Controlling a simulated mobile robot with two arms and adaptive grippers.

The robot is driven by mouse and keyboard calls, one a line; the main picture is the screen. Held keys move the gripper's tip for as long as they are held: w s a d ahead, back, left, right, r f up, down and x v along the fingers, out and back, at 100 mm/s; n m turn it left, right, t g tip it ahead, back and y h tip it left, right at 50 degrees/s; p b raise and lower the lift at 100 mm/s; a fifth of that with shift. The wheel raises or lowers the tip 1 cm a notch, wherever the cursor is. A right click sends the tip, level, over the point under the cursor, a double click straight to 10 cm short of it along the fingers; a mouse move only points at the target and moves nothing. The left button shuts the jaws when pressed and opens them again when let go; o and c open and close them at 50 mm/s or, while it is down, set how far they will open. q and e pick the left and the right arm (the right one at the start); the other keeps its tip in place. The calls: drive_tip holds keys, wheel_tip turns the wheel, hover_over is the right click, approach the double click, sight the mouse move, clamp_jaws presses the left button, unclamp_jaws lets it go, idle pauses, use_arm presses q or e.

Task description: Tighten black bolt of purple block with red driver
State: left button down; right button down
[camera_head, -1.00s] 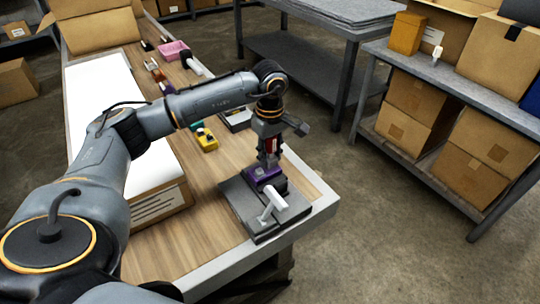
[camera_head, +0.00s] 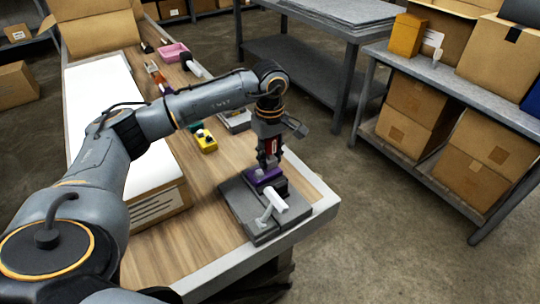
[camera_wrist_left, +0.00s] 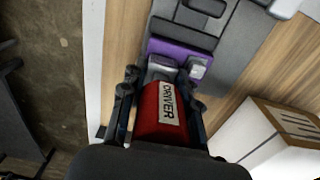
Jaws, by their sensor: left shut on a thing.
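My left gripper (camera_head: 268,158) points down and is shut on the red driver (camera_head: 272,147). In the left wrist view the driver (camera_wrist_left: 150,112), with its white label, sits between the two fingers (camera_wrist_left: 160,84). The purple block (camera_head: 262,176) is held in a dark grey vise (camera_head: 240,205) at the table's near corner. The driver is upright just above the block; the wrist view also shows the block (camera_wrist_left: 180,52) in front of the driver. I cannot make out the black bolt or whether the tip touches it. My right gripper is out of view.
The vise has a white handle (camera_head: 275,200). A yellow block (camera_head: 206,142) and a pink bin (camera_head: 173,52) stand farther back on the wooden table. A large white-topped box (camera_head: 105,110) fills its left side. Bare wood lies left of the vise.

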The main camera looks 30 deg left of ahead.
sight(270, 142)
use_arm(q)
drive_tip(key=shift+r, duration=0.2)
drive_tip(key=shift+r+p, duration=1.55)
drive_tip(key=shift+r, duration=0.8)
drive_tip(key=shift+s, duration=0.1)
